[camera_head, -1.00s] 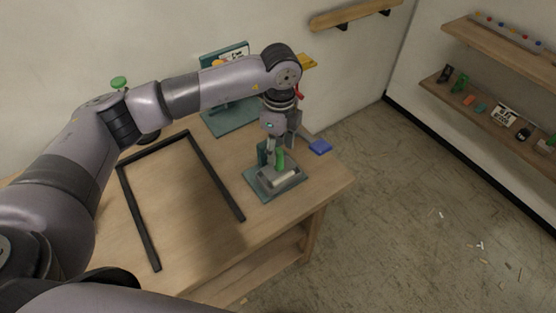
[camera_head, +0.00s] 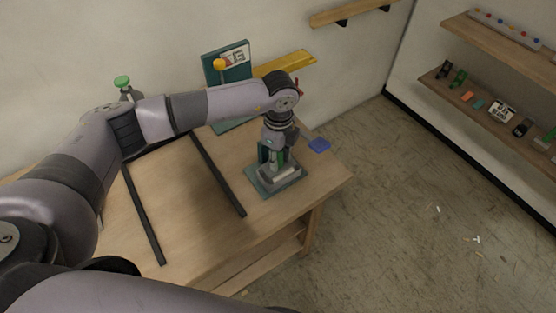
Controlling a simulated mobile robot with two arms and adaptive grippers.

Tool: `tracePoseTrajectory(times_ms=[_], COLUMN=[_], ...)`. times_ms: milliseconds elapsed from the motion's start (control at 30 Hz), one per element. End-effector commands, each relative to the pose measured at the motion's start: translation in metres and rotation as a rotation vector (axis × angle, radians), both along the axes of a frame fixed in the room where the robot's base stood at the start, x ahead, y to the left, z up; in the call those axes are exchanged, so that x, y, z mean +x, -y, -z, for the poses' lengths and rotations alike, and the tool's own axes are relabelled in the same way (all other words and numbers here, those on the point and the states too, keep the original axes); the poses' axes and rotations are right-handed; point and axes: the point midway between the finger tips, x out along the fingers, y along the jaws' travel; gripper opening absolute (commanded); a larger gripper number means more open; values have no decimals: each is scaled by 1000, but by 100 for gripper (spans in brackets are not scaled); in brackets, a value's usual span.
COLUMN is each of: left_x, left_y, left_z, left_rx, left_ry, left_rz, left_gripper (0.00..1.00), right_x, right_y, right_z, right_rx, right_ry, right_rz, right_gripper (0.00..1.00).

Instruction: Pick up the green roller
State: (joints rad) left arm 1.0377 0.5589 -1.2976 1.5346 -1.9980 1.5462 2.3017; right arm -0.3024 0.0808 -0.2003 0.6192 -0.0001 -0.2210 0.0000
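The green roller's green handle (camera_head: 280,157) stands up from a small grey tray on a teal base (camera_head: 261,187) near the right end of the table. The handle is partly hidden by my gripper. My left gripper (camera_head: 272,163) points down at the handle from above, with its fingers low and very close to it. I cannot tell whether the fingers are touching or closed around the handle. My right gripper is not in view.
A blue block (camera_head: 319,145) lies at the table's right edge. A teal board (camera_head: 228,65) and a yellow strip (camera_head: 285,64) are at the wall. The floor to the right is mostly clear.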

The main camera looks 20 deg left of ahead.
Motion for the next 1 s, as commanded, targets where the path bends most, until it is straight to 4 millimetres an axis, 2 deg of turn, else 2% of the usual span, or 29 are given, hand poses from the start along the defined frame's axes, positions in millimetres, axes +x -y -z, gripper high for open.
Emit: tracePoseTrajectory(times_ms=[367,800,1000], left_x=[0,1,1], left_y=[0,0,0], left_z=[0,-2,-16], left_rx=[0,0,-1], left_ry=[0,2,4], left_rz=[0,0,0], left_gripper=[0,0,0], right_x=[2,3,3], right_y=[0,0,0], right_z=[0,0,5], right_rx=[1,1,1], right_ry=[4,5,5], right_rz=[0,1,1], right_gripper=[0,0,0])
